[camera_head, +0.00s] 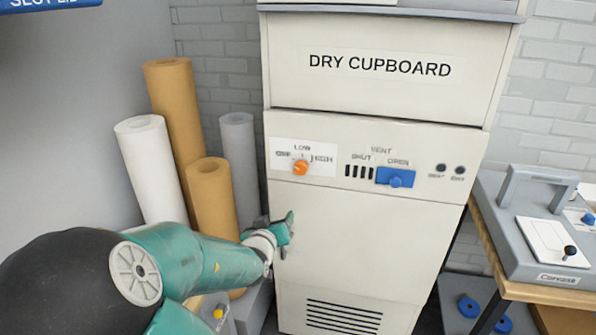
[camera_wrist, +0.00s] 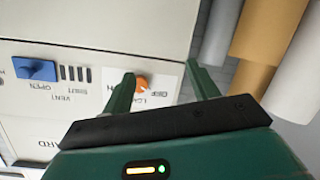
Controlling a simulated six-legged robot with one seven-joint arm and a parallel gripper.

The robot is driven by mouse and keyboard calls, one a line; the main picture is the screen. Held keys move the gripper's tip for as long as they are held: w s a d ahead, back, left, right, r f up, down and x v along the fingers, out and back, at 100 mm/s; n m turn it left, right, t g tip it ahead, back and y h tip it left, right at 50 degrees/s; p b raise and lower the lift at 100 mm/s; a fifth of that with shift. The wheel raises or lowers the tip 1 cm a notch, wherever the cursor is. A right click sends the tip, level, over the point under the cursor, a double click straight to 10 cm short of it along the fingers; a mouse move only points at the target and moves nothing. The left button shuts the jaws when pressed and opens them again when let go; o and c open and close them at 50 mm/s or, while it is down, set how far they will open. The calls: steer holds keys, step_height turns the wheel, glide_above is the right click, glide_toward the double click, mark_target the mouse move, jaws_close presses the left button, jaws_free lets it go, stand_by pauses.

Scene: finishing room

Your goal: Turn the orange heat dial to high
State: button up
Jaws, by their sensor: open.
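The orange heat dial (camera_head: 300,168) sits on a white label plate on the dry cupboard's front panel. OFF is at its left, LOW above and HIGH at its right. A small mark shows above the knob towards LOW, but the exact setting is too small to tell. My gripper (camera_head: 287,230) is open and empty, below the dial in the head view and apart from it. In the wrist view, which shows the panel upside down, the dial (camera_wrist: 142,85) appears between my fingers (camera_wrist: 160,73), nearer the left one, which hides part of the label.
The blue vent slider (camera_head: 395,177) is right of the dial, by OPEN; it also shows in the wrist view (camera_wrist: 36,70). Paper rolls (camera_head: 213,200) stand left of the cupboard. A bench with a grey device (camera_head: 520,215) is at the right. The cupboard's lower front (camera_head: 350,240) is clear.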

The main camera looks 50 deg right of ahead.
mark_target(300, 170)
step_height(300, 170, up, 7)
steer(key=s+d+h, duration=0.2)
steer(key=h, duration=0.1)
steer(key=x, duration=1.3)
steer(key=shift+w+d+r, duration=0.1)
steer(key=shift+w+d, duration=0.2)
steer(key=c, duration=1)
